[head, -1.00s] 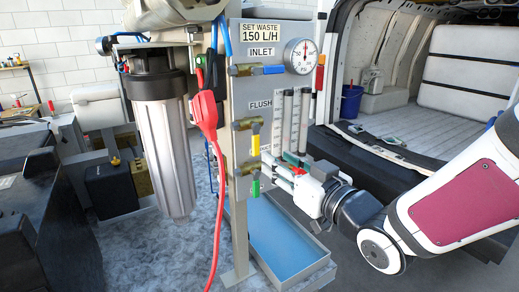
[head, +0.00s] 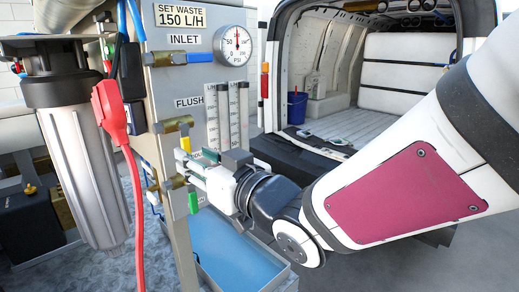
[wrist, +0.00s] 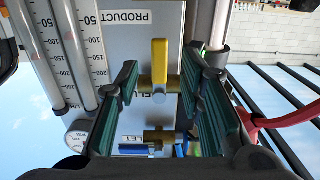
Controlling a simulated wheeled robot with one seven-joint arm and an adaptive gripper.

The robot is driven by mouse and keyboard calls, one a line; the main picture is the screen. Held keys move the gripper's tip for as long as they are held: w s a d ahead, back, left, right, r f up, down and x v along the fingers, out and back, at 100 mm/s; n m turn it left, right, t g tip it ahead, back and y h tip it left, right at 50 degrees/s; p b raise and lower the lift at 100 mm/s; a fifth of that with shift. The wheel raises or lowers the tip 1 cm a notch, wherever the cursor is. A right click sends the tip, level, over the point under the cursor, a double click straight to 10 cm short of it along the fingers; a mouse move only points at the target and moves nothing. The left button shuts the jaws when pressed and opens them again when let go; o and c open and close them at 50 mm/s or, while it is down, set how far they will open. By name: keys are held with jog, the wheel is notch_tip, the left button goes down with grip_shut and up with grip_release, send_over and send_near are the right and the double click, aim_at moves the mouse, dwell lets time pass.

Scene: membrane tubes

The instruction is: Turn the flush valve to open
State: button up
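The flush valve is a brass valve (head: 178,124) beside the FLUSH label, with a yellow lever (head: 185,145) hanging down. In the wrist view the yellow lever (wrist: 159,62) shows between my two fingers, with gaps on both sides. My gripper (head: 184,162) is open and reaches the panel from the right, just below the FLUSH label. In the wrist view my gripper (wrist: 160,80) has green-padded fingers spread around the lever's line. How deep the lever sits between the tips is hard to tell. The fingertips are partly hidden in the head view.
Below is a valve with a green lever (head: 193,203); above is the inlet valve with a blue lever (head: 201,57). Flow tubes (head: 234,115) stand close right of the flush valve. A red plug and cable (head: 112,112) hang left. A blue tray (head: 235,250) lies below.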

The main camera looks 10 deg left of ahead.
aim_at(186, 143)
jog(key=shift+x, duration=2.45)
jog(key=shift+c, duration=0.2)
jog(key=shift+d, duration=0.1)
grip_shut()
